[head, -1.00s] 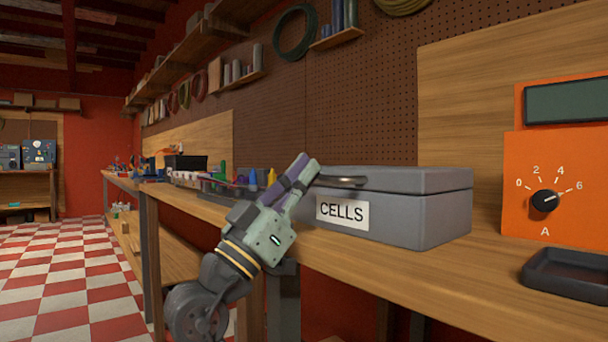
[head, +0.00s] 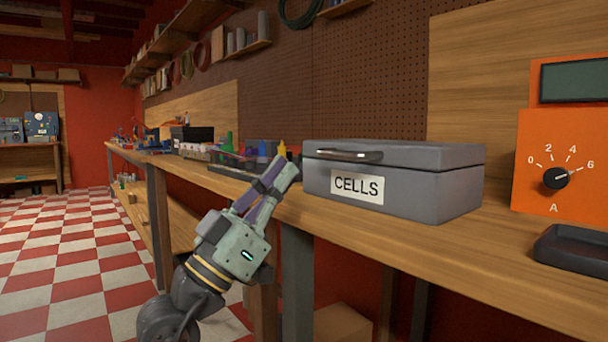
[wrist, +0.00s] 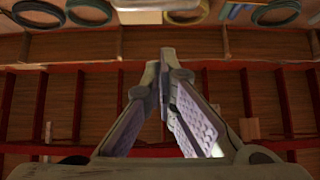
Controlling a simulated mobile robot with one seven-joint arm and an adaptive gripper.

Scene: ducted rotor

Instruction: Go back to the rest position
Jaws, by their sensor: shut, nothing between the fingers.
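My gripper (head: 284,172) is shut with nothing in it. In the head view it points up and to the right, in front of the bench edge and just left of the grey box. The wrist view also shows my gripper (wrist: 167,62) with its fingertips together. The grey metal box (head: 405,180) labelled CELLS sits on the bench with its lid down and its handle facing out.
The wooden bench (head: 455,258) runs along the right wall. An orange panel (head: 560,165) with a dial and a black tray (head: 575,248) stand at right. Several small items line the far bench. The checkered floor (head: 70,265) at left is clear.

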